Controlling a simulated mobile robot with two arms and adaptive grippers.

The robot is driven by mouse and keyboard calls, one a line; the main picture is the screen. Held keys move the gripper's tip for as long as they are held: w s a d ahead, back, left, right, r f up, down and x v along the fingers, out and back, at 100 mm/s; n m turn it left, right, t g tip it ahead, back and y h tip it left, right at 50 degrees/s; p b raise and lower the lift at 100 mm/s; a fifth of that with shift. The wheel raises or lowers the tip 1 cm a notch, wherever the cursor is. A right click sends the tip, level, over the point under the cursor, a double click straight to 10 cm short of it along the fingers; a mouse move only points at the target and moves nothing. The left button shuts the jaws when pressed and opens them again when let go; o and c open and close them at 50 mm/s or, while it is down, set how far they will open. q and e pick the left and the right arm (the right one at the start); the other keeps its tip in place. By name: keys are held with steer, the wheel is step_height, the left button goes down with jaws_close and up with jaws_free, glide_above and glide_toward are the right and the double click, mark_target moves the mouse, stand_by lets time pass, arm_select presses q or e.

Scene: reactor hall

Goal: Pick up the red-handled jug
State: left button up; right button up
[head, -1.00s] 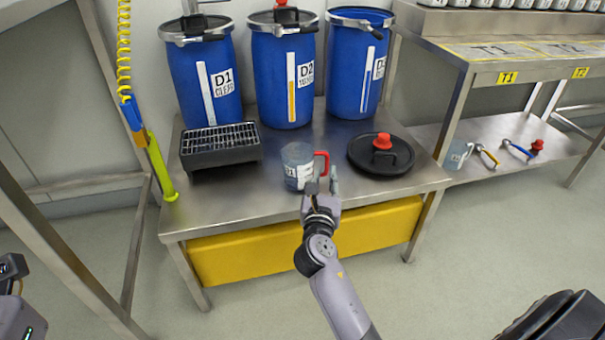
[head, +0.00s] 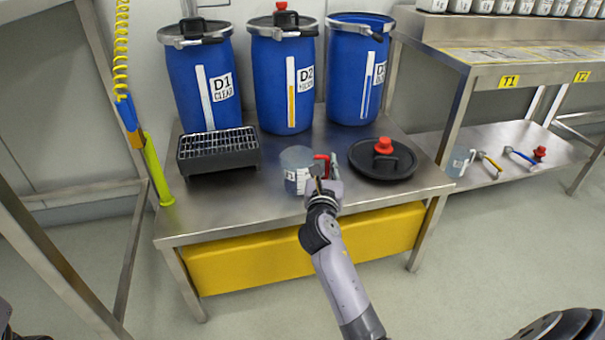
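The red-handled jug is a clear, greyish jug (head: 296,168) with a white label. It stands upright near the front of the steel table, and its red handle (head: 322,163) points right. My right gripper (head: 325,172) is at the handle, with its fingers apart, one on each side of the red part. The fingers partly hide the handle, and I cannot tell whether they touch it. My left gripper is not in view; only a dark sliver shows at the lower left edge.
A black lid with a red knob (head: 382,162) lies close to the right of the gripper. A black grated box (head: 218,150) stands left of the jug. Blue drums (head: 284,80) stand behind. The steel table (head: 235,208) is bare in front of the box.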

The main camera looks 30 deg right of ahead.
jaws_close()
stand_by(0.4)
steer(key=shift+r, duration=0.1)
